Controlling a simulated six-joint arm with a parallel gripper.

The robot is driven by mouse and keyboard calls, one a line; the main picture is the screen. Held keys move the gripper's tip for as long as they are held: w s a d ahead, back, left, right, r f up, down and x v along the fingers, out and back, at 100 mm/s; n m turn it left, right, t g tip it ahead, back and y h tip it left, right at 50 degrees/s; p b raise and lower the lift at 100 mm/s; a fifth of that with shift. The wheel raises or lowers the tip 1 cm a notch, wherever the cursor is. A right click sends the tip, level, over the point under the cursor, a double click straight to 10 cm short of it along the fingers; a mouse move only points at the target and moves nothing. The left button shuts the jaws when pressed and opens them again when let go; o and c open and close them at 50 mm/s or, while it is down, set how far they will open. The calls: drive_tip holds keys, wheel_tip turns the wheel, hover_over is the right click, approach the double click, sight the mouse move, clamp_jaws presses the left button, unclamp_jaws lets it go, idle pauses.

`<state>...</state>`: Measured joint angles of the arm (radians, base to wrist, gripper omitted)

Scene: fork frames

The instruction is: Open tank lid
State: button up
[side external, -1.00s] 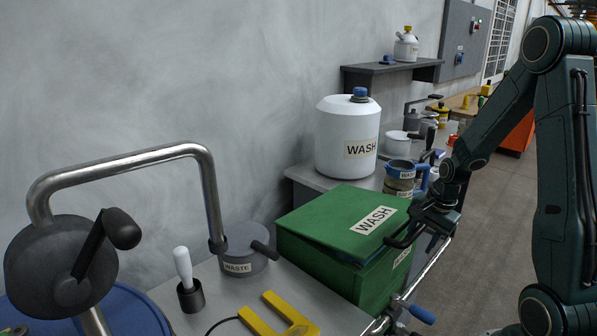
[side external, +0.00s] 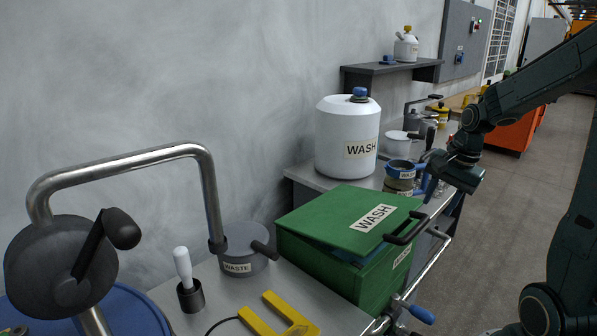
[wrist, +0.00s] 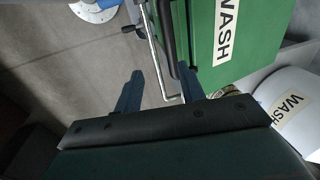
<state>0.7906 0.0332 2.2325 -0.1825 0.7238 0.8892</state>
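The green tank (side external: 340,280) stands on the bench with a green lid (side external: 330,218) labelled WASH. The lid is tilted slightly up, with a narrow dark gap under its near edge. Its black handle (side external: 405,230) sticks out at the right side. My gripper (side external: 442,170) is above and to the right of the handle, apart from it. In the wrist view the two fingers of my gripper (wrist: 159,75) are spread with nothing between them. The lid (wrist: 205,30) and the black handle (wrist: 167,30) lie beyond the fingertips there.
A metal rail (side external: 430,260) with a blue-handled valve (side external: 412,310) runs along the bench front.

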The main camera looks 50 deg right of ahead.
drive_tip(key=s+a+r+n+t, duration=0.1)
drive_tip(key=s+a+r+n, duration=0.2)
drive_tip(key=a+n, duration=0.5)
drive_tip(key=s+a+r+n+t, duration=0.2)
drive_tip(key=s+a+r+n, duration=0.2)
drive_tip(key=a+n, duration=0.5)
drive_tip(key=shift+s+a+r, duration=0.2)
drive_tip(key=shift+a+r, duration=0.85)
drive_tip(key=shift+a, duration=0.55)
drive_tip(key=w+d+f+m+g, duration=0.1)
drive_tip(key=w+d+m+g, duration=0.1)
drive_tip(key=w+d+m, duration=0.3)
drive_tip(key=w+d+f+m+g, duration=0.2)
drive_tip(key=w+d+m, duration=0.3)
drive_tip(key=d+m, duration=0.7)
drive_tip(key=d+g, duration=0.1)
drive_tip(key=d, duration=0.1)
drive_tip(key=shift+w+d+f, duration=0.2)
drive_tip(key=shift+w+d, duration=0.15)
drive_tip(key=shift+w, duration=0.05)
